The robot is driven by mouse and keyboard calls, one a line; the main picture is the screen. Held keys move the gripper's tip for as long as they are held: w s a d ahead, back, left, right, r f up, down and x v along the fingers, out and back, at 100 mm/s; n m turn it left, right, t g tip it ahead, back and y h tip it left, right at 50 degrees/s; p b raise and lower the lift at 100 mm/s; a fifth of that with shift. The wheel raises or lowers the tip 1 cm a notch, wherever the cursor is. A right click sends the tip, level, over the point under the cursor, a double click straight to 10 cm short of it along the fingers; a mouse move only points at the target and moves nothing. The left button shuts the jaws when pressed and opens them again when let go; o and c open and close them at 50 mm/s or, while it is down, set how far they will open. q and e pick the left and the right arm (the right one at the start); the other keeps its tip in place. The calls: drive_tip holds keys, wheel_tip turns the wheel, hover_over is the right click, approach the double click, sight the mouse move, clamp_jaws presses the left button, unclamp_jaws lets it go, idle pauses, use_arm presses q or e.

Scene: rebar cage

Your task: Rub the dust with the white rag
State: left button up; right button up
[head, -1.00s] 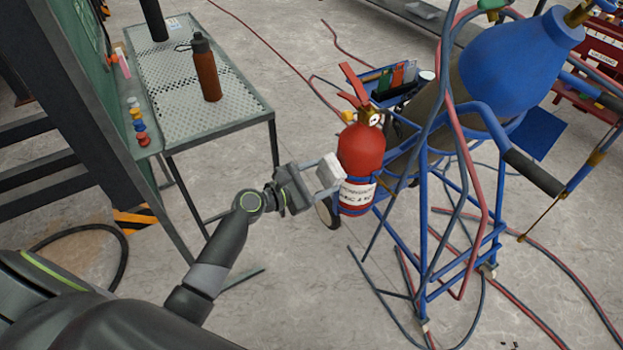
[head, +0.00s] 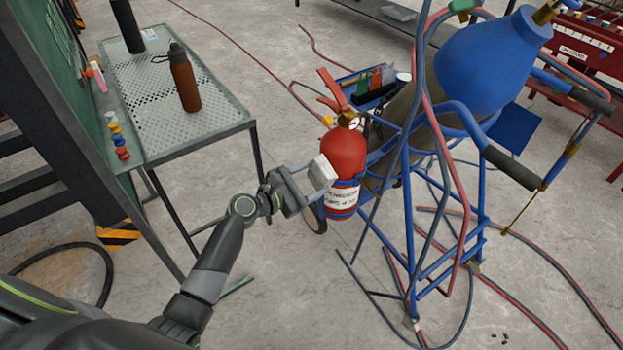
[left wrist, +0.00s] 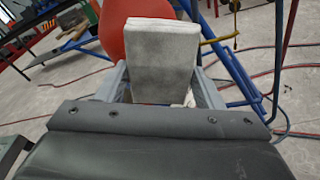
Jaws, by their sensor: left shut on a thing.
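The white rag (head: 321,173) is a folded, pale block held between the fingers of my left gripper (head: 306,184). In the left wrist view the rag (left wrist: 161,58) stands up between the two grey fingers (left wrist: 160,88), with greyish smudges on its face. My left gripper is shut on it, in front of the red fire extinguisher (head: 344,152). The extinguisher also shows behind the rag in the left wrist view (left wrist: 115,35). I cannot tell whether the rag touches it. I make out no clear patch of dust. My right gripper is not in view.
The extinguisher stands on a blue gas-cylinder cart (head: 408,240) with a blue cylinder (head: 492,62) and hoses around it. A perforated metal table (head: 150,75) with a brown bottle (head: 184,80) stands at left. Hoses cross the floor at right.

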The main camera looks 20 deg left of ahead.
use_arm(q)
drive_tip(key=shift+x, duration=1.05)
drive_tip(key=shift+a+r, duration=0.1)
drive_tip(key=shift+r, duration=0.05)
